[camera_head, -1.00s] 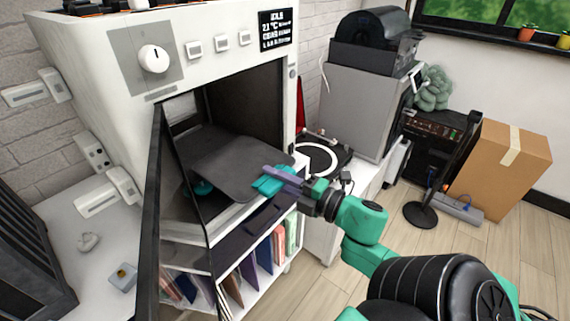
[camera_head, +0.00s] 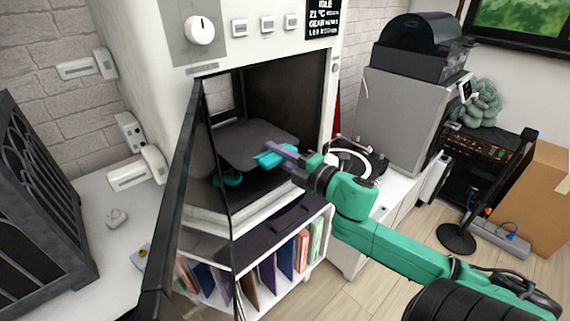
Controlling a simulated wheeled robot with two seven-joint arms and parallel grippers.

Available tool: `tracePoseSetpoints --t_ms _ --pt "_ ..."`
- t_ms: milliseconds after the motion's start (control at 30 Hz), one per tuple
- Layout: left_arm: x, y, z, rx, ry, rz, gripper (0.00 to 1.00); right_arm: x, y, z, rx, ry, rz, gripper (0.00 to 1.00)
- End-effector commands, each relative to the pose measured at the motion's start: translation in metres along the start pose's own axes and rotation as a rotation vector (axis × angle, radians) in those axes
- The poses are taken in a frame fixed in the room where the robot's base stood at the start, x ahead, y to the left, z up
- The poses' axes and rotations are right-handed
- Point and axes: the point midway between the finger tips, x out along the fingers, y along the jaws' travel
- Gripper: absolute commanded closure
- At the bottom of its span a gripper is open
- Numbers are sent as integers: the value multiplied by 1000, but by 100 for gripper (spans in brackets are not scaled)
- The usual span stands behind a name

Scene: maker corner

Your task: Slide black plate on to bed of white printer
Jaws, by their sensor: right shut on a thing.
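The white printer (camera_head: 165,50) stands with its dark glass door (camera_head: 188,190) swung open to the left. The black plate (camera_head: 250,141) is inside the printer's opening, roughly level, over the bed area. My right gripper (camera_head: 274,155) is shut on the plate's near right edge, with teal fingertips on it. A second teal piece (camera_head: 228,180) shows under the plate's left side; I cannot tell what it belongs to. Much of the bed is hidden under the plate, and whether the plate touches it cannot be told. My left gripper is not clearly in view.
A shelf with several coloured folders (camera_head: 268,272) is below the opening. A black stand (camera_head: 460,237) and a cardboard box (camera_head: 545,195) are on the floor. The open door bounds the left side.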

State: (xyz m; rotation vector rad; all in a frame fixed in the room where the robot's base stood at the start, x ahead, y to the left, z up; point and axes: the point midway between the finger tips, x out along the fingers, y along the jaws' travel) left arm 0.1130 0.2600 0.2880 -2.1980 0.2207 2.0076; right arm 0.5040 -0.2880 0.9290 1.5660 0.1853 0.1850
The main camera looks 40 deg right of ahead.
Motion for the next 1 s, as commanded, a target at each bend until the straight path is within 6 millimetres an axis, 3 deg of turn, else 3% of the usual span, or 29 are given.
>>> tracePoseSetpoints --t_ms 433,733,800,1000 --pt "21 0 2 0 0 0 0 44 1 5 -5 -2 3 100" --pt "16 0 1 0 1 0 0 74 3 8 -4 -4 3 100" --pt "26 0 2 0 1 0 0 74 -10 8 -2 -3 -1 100" --pt "36 0 2 0 1 0 0 75 -24 8 -3 -2 1 100"
